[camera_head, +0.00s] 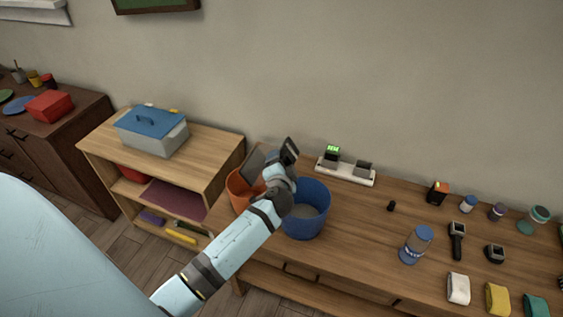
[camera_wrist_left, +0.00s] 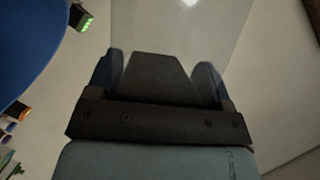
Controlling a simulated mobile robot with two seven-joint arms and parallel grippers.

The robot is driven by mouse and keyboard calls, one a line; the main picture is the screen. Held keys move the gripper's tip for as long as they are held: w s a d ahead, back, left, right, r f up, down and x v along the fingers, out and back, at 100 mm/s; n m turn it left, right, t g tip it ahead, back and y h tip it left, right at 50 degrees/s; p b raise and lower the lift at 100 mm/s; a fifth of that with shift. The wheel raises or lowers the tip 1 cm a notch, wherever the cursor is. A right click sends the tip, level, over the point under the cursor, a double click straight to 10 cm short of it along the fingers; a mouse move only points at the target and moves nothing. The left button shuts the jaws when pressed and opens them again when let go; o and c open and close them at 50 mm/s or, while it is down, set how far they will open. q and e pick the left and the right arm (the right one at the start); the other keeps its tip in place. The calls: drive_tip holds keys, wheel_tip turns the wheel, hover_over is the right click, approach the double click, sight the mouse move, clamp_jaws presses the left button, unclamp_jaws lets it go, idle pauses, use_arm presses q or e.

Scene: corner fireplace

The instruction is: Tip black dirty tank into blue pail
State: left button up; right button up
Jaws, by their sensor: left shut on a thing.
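The blue pail (camera_head: 316,196) stands upright on the wooden bench, its inside showing a greyish bottom. Its blue side also shows at the upper left of the left wrist view (camera_wrist_left: 22,45). My left gripper (camera_wrist_left: 162,80) is shut on the tank, with a dark part of it between the fingers. A grey, see-through wall of the tank (camera_wrist_left: 190,45) stretches beyond the fingers. In the head view the tank (camera_head: 254,164) looks tilted above the orange and blue pails, partly hidden by my left wrist. I cannot tell its contents. My right gripper is out of view.
An orange pail (camera_head: 239,190) stands just left of the blue one. A white charging strip (camera_head: 346,176) lies behind. A wooden shelf (camera_head: 200,142) bears a blue-lidded bin (camera_head: 152,130).

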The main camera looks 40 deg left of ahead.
sight(282, 155)
use_arm(q)
wheel_tip(282, 155, up, 3)
drive_tip(key=n+h+p, duration=0.1)
drive_tip(key=p, duration=0.1)
drive_tip(key=shift+d+n+p, duration=0.15)
drive_tip(key=shift+n+p, duration=0.15)
drive_tip(key=shift+p, duration=0.05)
drive_tip(key=shift+w+d+r+n+h, duration=0.15)
drive_tip(key=shift+d+r+n+h, duration=0.1)
drive_tip(key=shift+n+h, duration=0.25)
drive_tip(key=r+n, duration=0.1)
drive_tip(key=r+n+h, duration=0.1)
drive_tip(key=r+n, duration=0.1)
drive_tip(key=shift+w+d+h, duration=0.1)
drive_tip(key=shift+d+h, duration=0.2)
drive_tip(key=shift+d, duration=0.1)
drive_tip(key=shift+d+r+n+h, duration=0.25)
drive_tip(key=shift+r+n+h, duration=0.25)
drive_tip(key=shift+r+n, duration=0.15)
drive_tip(key=shift+w+d+r+n+h, duration=0.1)
drive_tip(key=shift+r+n+h, duration=0.15)
drive_tip(key=shift+n+h, duration=0.1)
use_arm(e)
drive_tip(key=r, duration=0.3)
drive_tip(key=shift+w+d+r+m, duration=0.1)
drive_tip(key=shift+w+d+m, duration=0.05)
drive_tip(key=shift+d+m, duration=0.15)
